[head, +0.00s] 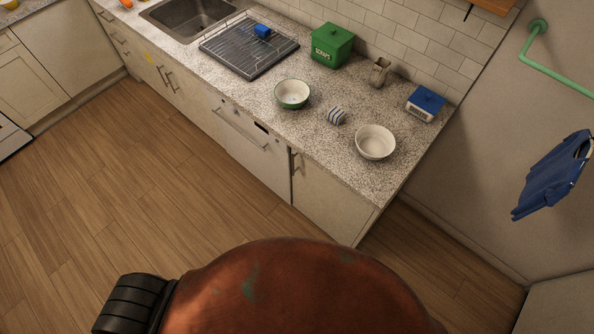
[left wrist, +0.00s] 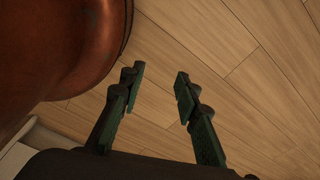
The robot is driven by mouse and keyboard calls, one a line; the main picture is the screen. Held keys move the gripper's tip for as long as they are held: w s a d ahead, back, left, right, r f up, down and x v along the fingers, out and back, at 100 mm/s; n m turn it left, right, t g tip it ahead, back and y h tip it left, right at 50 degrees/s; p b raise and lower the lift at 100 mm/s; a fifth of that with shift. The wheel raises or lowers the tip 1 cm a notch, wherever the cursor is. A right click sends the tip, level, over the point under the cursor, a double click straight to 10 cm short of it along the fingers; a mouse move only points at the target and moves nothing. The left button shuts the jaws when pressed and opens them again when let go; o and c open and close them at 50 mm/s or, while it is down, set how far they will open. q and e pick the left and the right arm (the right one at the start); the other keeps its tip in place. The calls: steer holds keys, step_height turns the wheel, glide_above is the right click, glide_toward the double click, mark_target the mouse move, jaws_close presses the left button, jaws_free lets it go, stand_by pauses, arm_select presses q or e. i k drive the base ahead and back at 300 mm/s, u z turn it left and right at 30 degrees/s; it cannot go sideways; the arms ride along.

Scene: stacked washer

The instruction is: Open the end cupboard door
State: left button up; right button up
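The end cupboard door (head: 322,201) is at the right end of the counter run in the head view and looks shut. Its upright handle (head: 296,163) is near the door's top left edge. My left gripper (left wrist: 158,82) shows in the left wrist view, with its two dark green fingers apart and nothing between them. Wooden floor lies behind it, and neither the door nor the handle shows there. No gripper shows in the head view, so my left gripper's place relative to the door cannot be told. My right gripper is not in view.
A dishwasher-like front (head: 246,139) adjoins the end door on the left. The granite counter (head: 335,145) holds a green-rimmed bowl (head: 292,94), a white bowl (head: 375,142) and a green scraps box (head: 332,46). Wooden floor (head: 150,190) in front is clear. A blue cloth (head: 553,176) hangs at right.

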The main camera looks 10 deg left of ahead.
mark_target(335, 210)
steer(key=z, duration=1.9)
steer(key=k, duration=1.2)
steer(key=u, duration=1.9)
steer(key=i, duration=0.5)
steer(key=u, duration=0.15)
